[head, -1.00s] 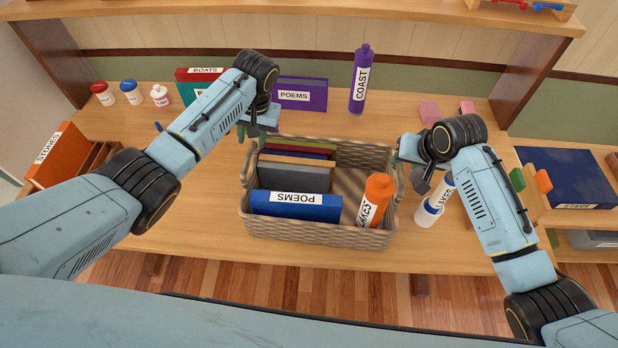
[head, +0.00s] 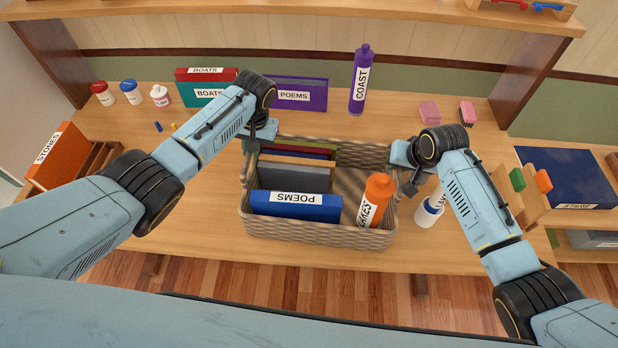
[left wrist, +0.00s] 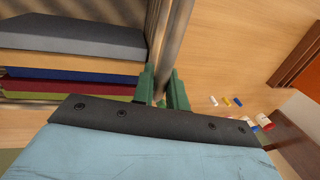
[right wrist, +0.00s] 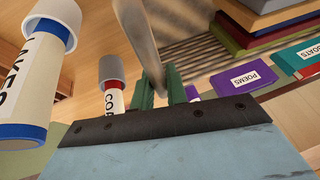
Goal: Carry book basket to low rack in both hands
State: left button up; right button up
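The woven book basket (head: 320,231) stands on the wooden table. It holds a blue POEMS book (head: 296,205), a grey book (head: 295,178), other upright books and an orange-capped bottle (head: 376,200). My left gripper (head: 250,142) is at the basket's left handle; in the left wrist view its green fingers (left wrist: 162,90) sit close on both sides of the handle. My right gripper (head: 404,168) is at the right handle; in the right wrist view its fingers (right wrist: 160,88) close around the handle (right wrist: 140,35). In the head view the fingertips are mostly hidden. The low rack (head: 545,216) is at the right.
A purple COAST bottle (head: 361,80) and BOATS (head: 207,96) and POEMS books (head: 300,95) stand behind. A dark blue STARS book (head: 565,176) lies on the rack.

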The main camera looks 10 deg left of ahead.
pick_arm(q)
grip_shut()
pick_arm(e)
grip_shut()
dwell(0.7)
pick_arm(q)
jog(key=shift+w+r, duration=0.15)
jog(key=shift+r, duration=0.1)
pick_arm(e)
jog(key=shift+w+a+r, duration=0.1)
jog(key=shift+w+r, duration=0.1)
jog(key=shift+r, duration=0.05)
pick_arm(q)
jog(key=shift+r, duration=0.1)
pick_arm(e)
jog(key=shift+r, duration=0.15)
